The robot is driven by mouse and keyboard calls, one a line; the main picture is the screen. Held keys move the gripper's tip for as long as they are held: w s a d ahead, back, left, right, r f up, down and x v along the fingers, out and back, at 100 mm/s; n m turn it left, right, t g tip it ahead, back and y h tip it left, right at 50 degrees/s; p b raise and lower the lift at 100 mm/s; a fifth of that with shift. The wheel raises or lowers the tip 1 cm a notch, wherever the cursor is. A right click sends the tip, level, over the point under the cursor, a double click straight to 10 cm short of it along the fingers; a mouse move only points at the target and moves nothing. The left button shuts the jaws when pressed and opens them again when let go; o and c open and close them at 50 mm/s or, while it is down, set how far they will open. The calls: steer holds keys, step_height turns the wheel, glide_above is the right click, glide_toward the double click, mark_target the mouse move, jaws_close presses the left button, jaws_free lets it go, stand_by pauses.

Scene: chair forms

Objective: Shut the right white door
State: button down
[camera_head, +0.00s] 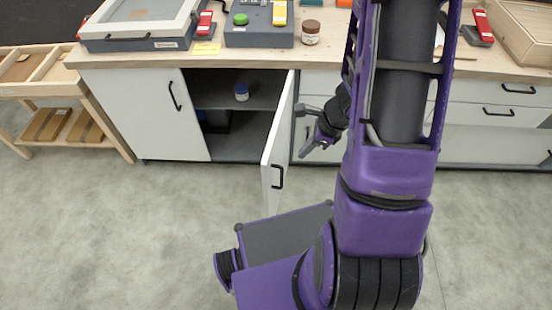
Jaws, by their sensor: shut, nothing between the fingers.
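The right white door (279,146) stands open, swung out from the cabinet toward me, with its black handle (277,177) near its lower part. The open cabinet (237,117) shows a dark inside with a shelf. My gripper (308,132) is to the right of the door, close to its right face. Its fingers point left, and I cannot tell from this view whether it touches the door. The gripper is shut with nothing seen in it. My arm hides part of the cabinet front at the right.
The left white door (152,112) is closed against the cabinet. White drawers (497,108) are at the right. A wooden cart (59,98) is at the left. The grey floor (120,225) in front is clear.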

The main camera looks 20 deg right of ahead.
steer(key=b, duration=0.4)
glide_toward(270, 172)
step_height(270, 172, down, 3)
steer(key=s+d, duration=0.2)
steer(key=shift+w+a+f+p, duration=0.1)
steer(key=shift+w+a+p, duration=0.15)
steer(key=shift+w+a, duration=0.5)
steer(key=shift+w+a+f+p, duration=0.1)
steer(key=shift+w+a+p, duration=0.1)
steer(key=shift+w+a, duration=0.5)
steer(key=shift+s+a, duration=0.2)
steer(key=shift+a, duration=0.05)
